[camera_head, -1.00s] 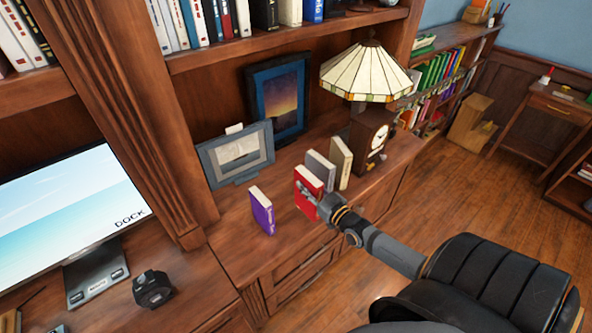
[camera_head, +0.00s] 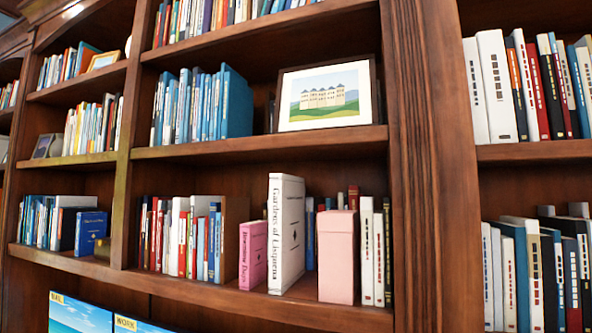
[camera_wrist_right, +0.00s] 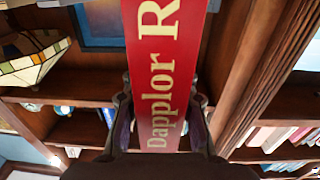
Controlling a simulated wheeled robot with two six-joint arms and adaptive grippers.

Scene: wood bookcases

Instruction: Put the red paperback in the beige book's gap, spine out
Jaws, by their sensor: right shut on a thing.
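The red paperback (camera_wrist_right: 158,60) has a red spine with gold lettering, "Dapplor R...", facing the right wrist camera. My right gripper (camera_wrist_right: 160,112) is shut on it, one dark finger on each side. Its top end runs out of the picture. No book in the head view is clearly beige. A tall white book, "Gardens of Uspurna" (camera_head: 286,232), stands on the lower shelf, right of a pink book (camera_head: 253,256). There is open space between the white book and a pink box (camera_head: 337,255), with smaller books deeper behind. My left gripper is not in view.
The lower shelf (camera_head: 215,287) also holds a row of books (camera_head: 180,240) at left and a blue book (camera_head: 91,233) farther left. A thick wooden upright (camera_head: 440,170) divides the bookcases. The wrist view shows a stained-glass lamp (camera_wrist_right: 30,55).

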